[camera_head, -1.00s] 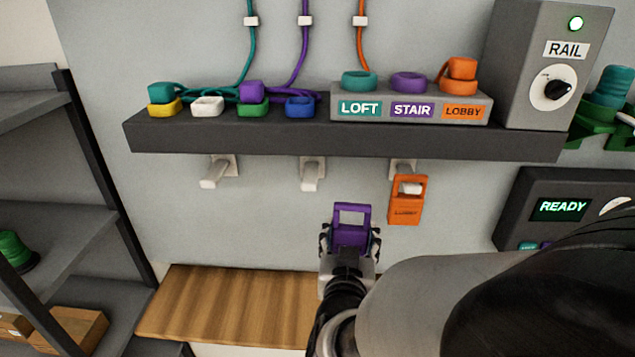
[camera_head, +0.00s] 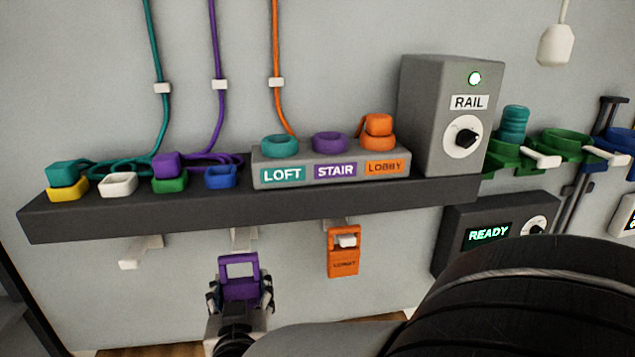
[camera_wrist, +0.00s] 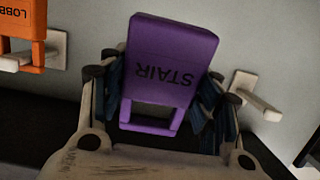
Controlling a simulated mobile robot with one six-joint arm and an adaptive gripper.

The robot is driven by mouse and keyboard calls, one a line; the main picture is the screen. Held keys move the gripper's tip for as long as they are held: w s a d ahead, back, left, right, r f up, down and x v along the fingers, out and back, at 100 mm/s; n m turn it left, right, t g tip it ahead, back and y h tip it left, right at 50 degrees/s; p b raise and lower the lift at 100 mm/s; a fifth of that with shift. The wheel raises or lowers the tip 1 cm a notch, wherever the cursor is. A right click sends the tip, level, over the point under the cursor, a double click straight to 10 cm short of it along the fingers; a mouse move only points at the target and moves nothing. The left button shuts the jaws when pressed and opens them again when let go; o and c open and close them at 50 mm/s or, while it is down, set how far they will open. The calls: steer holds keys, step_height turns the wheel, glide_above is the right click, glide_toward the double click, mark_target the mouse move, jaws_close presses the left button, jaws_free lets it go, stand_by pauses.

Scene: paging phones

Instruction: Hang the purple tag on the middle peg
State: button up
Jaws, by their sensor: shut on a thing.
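My gripper (camera_head: 240,296) is shut on the purple tag (camera_head: 240,287), which has an open square loop at its top. The tag is upright in the head view, with its loop just below and in front of the middle peg (camera_head: 243,236). I cannot tell the depth gap. In the wrist view the tag (camera_wrist: 168,65) appears upside down, reads STAIR and sits between the fingers (camera_wrist: 160,98); the middle peg is not visible there. The left peg (camera_head: 140,252) is bare. The orange LOBBY tag (camera_head: 343,265) hangs on the right peg (camera_head: 347,241).
A dark shelf (camera_head: 200,211) runs above the pegs, bearing coloured plugs and a LOFT/STAIR/LOBBY block (camera_head: 330,178). A grey RAIL box (camera_head: 450,125) stands at its right end. A READY panel (camera_head: 490,234) is at lower right. Wall below the left peg is clear.

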steer(key=b+x, duration=0.1)
steer(key=x, duration=0.6)
steer(key=shift+w, duration=0.3)
stand_by(0.4)
stand_by(0.6)
steer(key=o, duration=1.2)
steer(key=shift+s, duration=0.1)
